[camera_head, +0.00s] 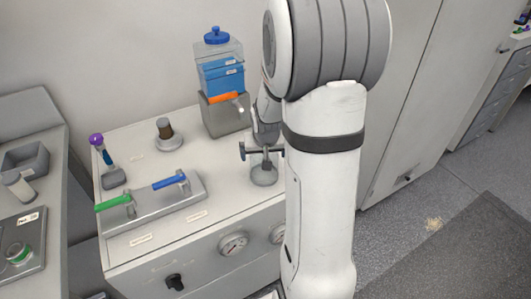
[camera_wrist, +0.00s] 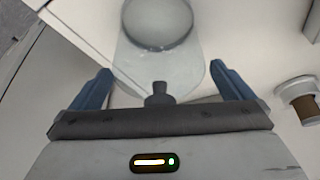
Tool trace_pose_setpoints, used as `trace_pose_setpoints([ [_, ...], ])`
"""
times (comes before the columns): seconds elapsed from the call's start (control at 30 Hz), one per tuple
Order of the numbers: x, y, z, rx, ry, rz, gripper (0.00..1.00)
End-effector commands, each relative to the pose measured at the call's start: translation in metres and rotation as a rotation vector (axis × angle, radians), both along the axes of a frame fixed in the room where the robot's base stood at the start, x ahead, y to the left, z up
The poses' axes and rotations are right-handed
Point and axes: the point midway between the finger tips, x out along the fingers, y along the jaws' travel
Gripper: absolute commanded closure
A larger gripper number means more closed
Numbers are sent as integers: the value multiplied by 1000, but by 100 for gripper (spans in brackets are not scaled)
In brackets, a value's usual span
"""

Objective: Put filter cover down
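A grey round piece with an upright stem, which looks like the filter cover (camera_head: 264,176), stands on the bench top just left of my arm. The wrist view shows its disc (camera_wrist: 158,22) and a small dark knob (camera_wrist: 158,93). My gripper (camera_wrist: 160,78) is open, with its two blue-grey fingers spread wide on either side of the knob. Clear gaps show between each finger and the knob. In the head view my arm hides most of the gripper, and I cannot tell whether the dark bar across the stem is part of it.
A brown-topped cylinder (camera_head: 165,131) stands at the back left; the wrist view shows it at right (camera_wrist: 302,100). A blue container (camera_head: 221,75) sits on a grey block behind an orange handle (camera_head: 222,98). Green (camera_head: 114,203) and blue (camera_head: 170,181) valve handles are at the left front.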

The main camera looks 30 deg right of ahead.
Motion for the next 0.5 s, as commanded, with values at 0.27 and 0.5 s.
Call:
trace_pose_setpoints([
  [0.27,-2,0,11,-1,-3,-1,0],
  [0.5,-18,6,53,-2,-6,0,0],
])
